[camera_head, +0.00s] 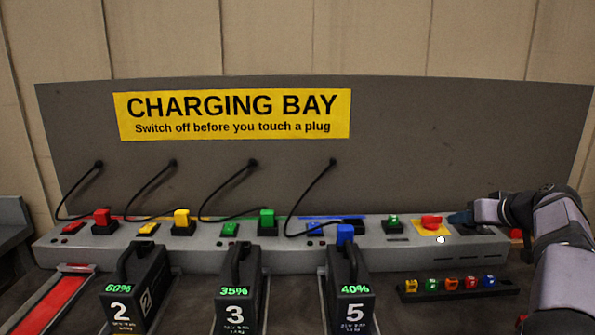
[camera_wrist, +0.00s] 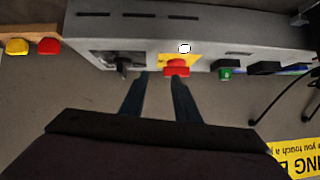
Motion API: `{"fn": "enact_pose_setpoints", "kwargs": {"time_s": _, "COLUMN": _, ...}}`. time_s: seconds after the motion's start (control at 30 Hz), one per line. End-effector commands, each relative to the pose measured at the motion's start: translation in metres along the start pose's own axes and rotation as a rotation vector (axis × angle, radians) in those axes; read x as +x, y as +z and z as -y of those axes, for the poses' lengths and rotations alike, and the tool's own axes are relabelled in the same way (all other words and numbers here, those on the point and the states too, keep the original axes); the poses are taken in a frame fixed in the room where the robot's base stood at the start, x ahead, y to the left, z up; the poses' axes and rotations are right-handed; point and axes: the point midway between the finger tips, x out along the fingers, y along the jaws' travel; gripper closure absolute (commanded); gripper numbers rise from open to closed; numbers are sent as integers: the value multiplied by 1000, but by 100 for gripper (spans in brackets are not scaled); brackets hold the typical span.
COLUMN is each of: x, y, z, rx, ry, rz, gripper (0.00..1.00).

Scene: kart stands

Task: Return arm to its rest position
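My gripper (camera_head: 460,218) reaches in from the right and is near the right end of the charging console (camera_head: 300,258). The wrist view shows its two dark fingers (camera_wrist: 159,78) apart with nothing between them, so it is open. A red switch (camera_head: 431,221) on a yellow plate is just left of the fingertips in the head view. In the wrist view, the red switch (camera_wrist: 177,68) is close beyond the fingertips, and a black knob (camera_wrist: 123,65) is beside it. I cannot tell whether a finger touches either one. My arm hides part of the console's right end.
Black batteries 2 (camera_head: 134,285), 3 (camera_head: 238,285) and 5 (camera_head: 349,285) stand in front of the console. A blue plug (camera_head: 345,234) is at the top of battery 5. Cables hang from the backboard (camera_head: 430,140). A strip of coloured blocks (camera_head: 461,290) lies below my gripper.

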Motion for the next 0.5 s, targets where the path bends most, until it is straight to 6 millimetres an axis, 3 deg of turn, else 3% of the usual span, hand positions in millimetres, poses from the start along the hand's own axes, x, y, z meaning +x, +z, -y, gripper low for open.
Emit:
{"fn": "enact_pose_setpoints", "kwargs": {"time_s": 0.03, "x": -11, "y": -12, "z": 21, "rx": 14, "ry": -12, "rz": 41, "gripper": 71}}
{"fn": "enact_pose_setpoints", "kwargs": {"time_s": 0.07, "x": -13, "y": -11, "z": 30, "rx": 25, "ry": -16, "rz": 66, "gripper": 71}}
{"fn": "enact_pose_setpoints", "kwargs": {"time_s": 0.27, "x": -30, "y": 5, "z": 90, "rx": 78, "ry": -30, "rz": 230, "gripper": 71}}
{"fn": "enact_pose_setpoints", "kwargs": {"time_s": 0.5, "x": -70, "y": 31, "z": 157, "rx": 105, "ry": -26, "rz": 422, "gripper": 71}}
